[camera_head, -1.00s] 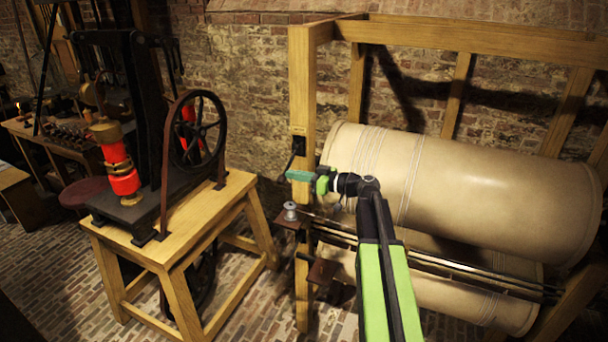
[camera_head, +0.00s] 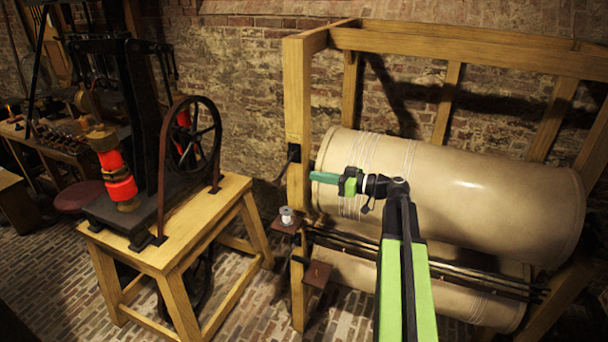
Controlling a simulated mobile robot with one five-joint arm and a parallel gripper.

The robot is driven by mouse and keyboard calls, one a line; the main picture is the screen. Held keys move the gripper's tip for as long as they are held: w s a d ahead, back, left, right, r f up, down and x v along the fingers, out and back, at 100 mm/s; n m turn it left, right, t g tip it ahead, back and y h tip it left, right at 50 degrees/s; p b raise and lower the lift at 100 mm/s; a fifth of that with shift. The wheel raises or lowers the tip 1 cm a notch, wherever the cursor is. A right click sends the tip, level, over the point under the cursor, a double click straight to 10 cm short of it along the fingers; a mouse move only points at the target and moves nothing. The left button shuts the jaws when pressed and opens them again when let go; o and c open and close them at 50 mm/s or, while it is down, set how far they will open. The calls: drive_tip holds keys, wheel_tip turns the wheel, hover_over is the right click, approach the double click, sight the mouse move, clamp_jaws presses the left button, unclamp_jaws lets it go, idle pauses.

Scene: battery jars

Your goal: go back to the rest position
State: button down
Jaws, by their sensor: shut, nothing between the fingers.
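My gripper (camera_head: 318,177) is at the end of my green and black arm, with its teal fingers pointing left. The fingers are shut with nothing seen between them. The gripper is in front of the left end of the upper cream roller (camera_head: 470,190), near the wooden post of the frame. From this view I cannot tell how far it is from the roller. My arm reaches up from the bottom edge and hides part of both rollers.
A wooden frame (camera_head: 297,100) holds the upper roller and a lower roller (camera_head: 350,282). A spool (camera_head: 287,216) stands on a small bracket below my gripper. At left, a machine with a black wheel (camera_head: 193,137) stands on a wooden table (camera_head: 205,205). Brick floor between is clear.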

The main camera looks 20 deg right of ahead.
drive_tip(key=shift+s+d, duration=0.25)
drive_tip(key=shift+d, duration=0.05)
